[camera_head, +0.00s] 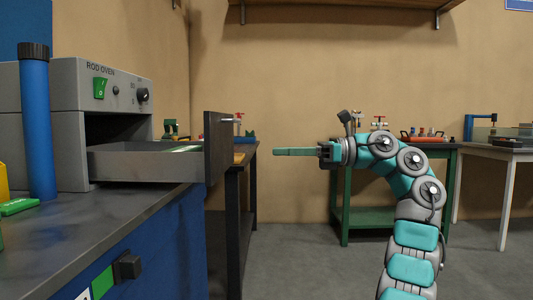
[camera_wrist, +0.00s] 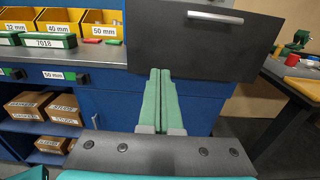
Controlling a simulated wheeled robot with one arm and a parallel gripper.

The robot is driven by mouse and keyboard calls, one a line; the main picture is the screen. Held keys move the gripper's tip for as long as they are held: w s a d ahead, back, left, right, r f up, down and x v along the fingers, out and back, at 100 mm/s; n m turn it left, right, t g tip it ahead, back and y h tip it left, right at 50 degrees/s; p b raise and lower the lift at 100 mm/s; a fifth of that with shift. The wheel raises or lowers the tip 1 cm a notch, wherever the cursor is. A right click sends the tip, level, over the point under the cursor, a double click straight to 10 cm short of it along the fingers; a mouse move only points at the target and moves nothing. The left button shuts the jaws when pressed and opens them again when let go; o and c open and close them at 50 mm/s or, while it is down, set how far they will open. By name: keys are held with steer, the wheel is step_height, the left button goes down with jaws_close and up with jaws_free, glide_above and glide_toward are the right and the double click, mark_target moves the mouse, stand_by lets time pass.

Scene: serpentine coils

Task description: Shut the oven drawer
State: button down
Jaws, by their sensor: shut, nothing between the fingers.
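The rod oven (camera_head: 85,115) is a grey box on the workbench at the left of the head view. Its drawer (camera_head: 140,163) is pulled out to the right, with a dark front panel (camera_head: 221,145). In the wrist view the dark drawer front (camera_wrist: 195,42) fills the upper middle, with a light bar handle (camera_wrist: 215,16) near its top. My gripper (camera_head: 277,152) is to the right of the drawer front, level with its lower part and apart from it. In the wrist view the two green fingers (camera_wrist: 159,75) lie together, empty, pointing at the drawer front.
A blue cylinder (camera_head: 37,125) with a black cap stands on the workbench (camera_head: 95,225) before the oven. Yellow bins (camera_wrist: 60,18) and cardboard boxes (camera_wrist: 60,108) show in the wrist view. A green table (camera_head: 345,200) stands behind my arm. Open floor lies between bench and arm.

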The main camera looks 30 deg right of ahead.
mark_target(218, 151)
steer(key=b+x, duration=0.1)
steer(key=x, duration=1.1)
steer(key=shift+w+a, duration=0.1)
steer(key=shift+w+a+b, duration=0.3)
steer(key=shift+a+b, duration=0.05)
steer(key=shift+a, duration=0.15)
steer(key=b+x, duration=0.1)
steer(key=x, duration=2.3)
steer(key=shift+r, duration=0.1)
steer(key=shift+x, duration=0.85)
